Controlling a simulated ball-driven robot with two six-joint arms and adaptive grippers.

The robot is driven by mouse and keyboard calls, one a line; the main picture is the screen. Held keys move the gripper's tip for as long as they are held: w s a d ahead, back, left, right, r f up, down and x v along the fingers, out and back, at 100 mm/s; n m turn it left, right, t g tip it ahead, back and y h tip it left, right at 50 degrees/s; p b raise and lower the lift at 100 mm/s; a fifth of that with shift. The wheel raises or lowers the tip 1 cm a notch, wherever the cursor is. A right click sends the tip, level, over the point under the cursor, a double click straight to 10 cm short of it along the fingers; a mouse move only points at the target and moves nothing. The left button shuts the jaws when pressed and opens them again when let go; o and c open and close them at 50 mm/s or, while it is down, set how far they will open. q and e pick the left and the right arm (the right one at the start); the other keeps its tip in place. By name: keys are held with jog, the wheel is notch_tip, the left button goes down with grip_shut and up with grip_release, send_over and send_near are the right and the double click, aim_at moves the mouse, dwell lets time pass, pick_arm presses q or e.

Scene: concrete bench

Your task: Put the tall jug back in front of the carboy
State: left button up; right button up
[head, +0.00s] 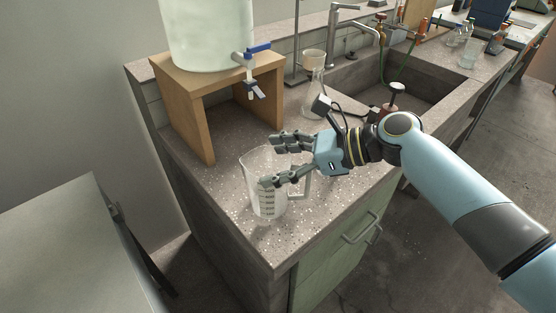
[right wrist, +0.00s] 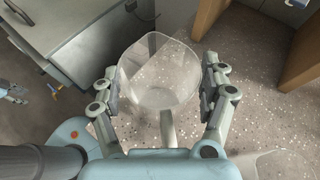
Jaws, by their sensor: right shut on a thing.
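The tall jug (head: 258,200) is clear, with dark graduation marks and a handle on its right side. It is upright over the near corner of the bench, in front of the stand; I cannot tell whether its base touches the bench. The carboy (head: 207,35) is large and pale, with a blue-handled tap, and its top is cut off. My right gripper (head: 284,160) is shut on the jug, one finger set on each side of its wall. In the right wrist view the jug (right wrist: 160,97) shows between the fingers (right wrist: 160,85).
A wooden stand (head: 189,112) holds the carboy, open underneath. A conical flask (head: 313,85) with a beige top stands right of it. A sink (head: 420,84) with taps lies further right. The bench's front edge is close to the jug. A grey cabinet (head: 80,250) is at left.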

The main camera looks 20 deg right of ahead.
jog(key=shift+f, duration=0.1)
jog(key=o, duration=1.7)
jog(key=shift+c, duration=0.2)
jog(key=shift+r, duration=0.2)
jog(key=v, duration=1.2)
